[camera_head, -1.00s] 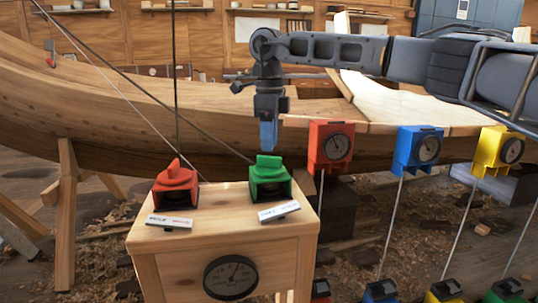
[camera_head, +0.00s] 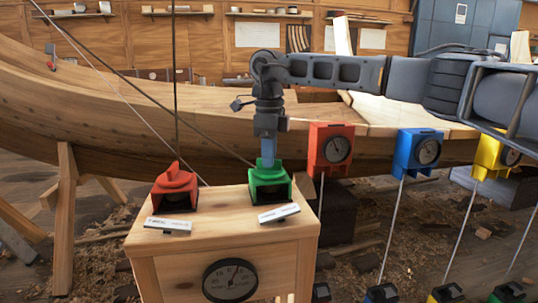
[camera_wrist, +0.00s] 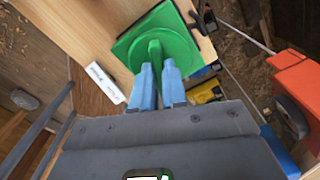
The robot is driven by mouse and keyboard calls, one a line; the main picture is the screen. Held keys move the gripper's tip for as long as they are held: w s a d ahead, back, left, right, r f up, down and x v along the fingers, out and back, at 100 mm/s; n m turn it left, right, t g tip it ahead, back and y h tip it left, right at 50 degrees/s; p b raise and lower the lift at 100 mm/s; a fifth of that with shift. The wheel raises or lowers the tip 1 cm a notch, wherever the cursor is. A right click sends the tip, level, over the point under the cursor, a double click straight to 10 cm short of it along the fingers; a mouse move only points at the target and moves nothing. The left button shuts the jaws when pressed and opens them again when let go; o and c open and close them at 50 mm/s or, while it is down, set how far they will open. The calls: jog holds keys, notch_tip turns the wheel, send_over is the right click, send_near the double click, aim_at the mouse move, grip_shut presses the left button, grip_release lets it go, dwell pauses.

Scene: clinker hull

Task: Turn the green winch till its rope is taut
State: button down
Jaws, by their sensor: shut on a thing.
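The green winch (camera_head: 269,188) stands on the right of the wooden stand's top. A rope (camera_head: 215,142) runs from near it up to the upper left; from here I cannot tell whether it is taut. My gripper (camera_head: 268,160) points down over the winch, its blue fingers at the winch's top. In the wrist view my gripper (camera_wrist: 160,84) has a finger on each side of the upright green handle of the green winch (camera_wrist: 158,42) and is shut on it. The fingers hide part of the handle.
The red winch (camera_head: 174,188) stands left on the same wooden stand (camera_head: 225,230), with a dial (camera_head: 230,280) on its front. Small labels lie before both winches. Red (camera_head: 331,148), blue (camera_head: 418,152) and yellow (camera_head: 494,154) gauge boxes stand on the right. The wooden hull (camera_head: 100,120) is behind.

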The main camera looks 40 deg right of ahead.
dwell(0.4)
jog(key=m+p, duration=0.2)
jog(key=shift+r+m, duration=0.15)
jog(key=shift+m, duration=0.25)
jog(key=shift+m+p, duration=1)
jog(key=shift+m, duration=1.1)
jog(key=c, duration=1.2)
grip_release()
jog(key=shift+o, duration=0.2)
jog(key=shift+r+p, duration=0.45)
jog(key=shift+r, duration=3.3)
jog(key=shift+a, duration=0.1)
